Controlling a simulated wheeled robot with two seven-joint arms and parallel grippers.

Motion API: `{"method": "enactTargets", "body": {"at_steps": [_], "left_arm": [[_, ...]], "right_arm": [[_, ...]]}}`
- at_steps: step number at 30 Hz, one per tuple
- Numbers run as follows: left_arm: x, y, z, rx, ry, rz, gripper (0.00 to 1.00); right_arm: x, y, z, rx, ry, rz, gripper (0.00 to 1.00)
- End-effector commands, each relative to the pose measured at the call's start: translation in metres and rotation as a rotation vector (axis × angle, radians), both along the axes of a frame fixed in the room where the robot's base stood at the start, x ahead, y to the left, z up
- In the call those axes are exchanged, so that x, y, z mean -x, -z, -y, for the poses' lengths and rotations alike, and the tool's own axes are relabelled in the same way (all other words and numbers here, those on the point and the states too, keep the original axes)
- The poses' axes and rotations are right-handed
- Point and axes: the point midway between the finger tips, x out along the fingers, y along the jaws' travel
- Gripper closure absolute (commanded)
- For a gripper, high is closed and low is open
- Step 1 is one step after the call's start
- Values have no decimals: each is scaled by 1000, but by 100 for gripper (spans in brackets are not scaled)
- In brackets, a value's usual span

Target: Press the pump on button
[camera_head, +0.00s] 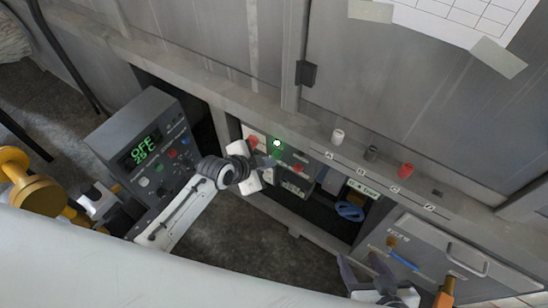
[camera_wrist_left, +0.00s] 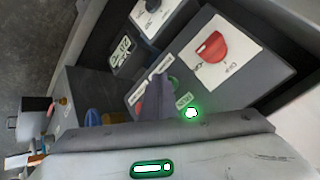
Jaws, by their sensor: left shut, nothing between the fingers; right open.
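A dark control panel sits in the cabinet front under the ledge. It carries a red knob (camera_head: 253,141) and a brightly lit green light (camera_head: 277,143). In the left wrist view the red knob (camera_wrist_left: 212,48) is on a white plate, and the green light (camera_wrist_left: 191,112) glows below it. A green ring (camera_wrist_left: 173,82) beside the fingertips is partly hidden by my left gripper (camera_wrist_left: 160,78); its label is too small to read. My left gripper (camera_head: 268,161) is shut and empty, close in front of this panel; contact cannot be told. My right gripper (camera_head: 361,264) is open and empty at the bottom.
A grey box with a green "OFF 25 C" display (camera_head: 146,146) stands left of my left arm. White, grey and red knobs (camera_head: 405,171) stand along the ledge. A blue coiled thing (camera_head: 349,211) lies in the opening, and a handled drawer (camera_head: 465,257) is at right.

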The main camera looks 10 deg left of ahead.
Motion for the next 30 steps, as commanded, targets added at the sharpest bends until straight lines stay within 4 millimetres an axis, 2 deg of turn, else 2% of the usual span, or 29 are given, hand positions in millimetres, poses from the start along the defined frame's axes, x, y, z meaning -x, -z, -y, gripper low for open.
{"method": "enactTargets", "body": {"at_steps": [8, 18, 30], "left_arm": [[1, -1, 0, 1, 0, 2, 100], [16, -3, -5, 0, 1, 1, 100], [21, -2, -7, 0, 0, 0, 100]], "right_arm": [[0, -2, 0, 0, 0, 0, 45], [0, -15, 0, 0, 0, 0, 45], [0, -17, 0, 1, -1, 0, 45]]}}
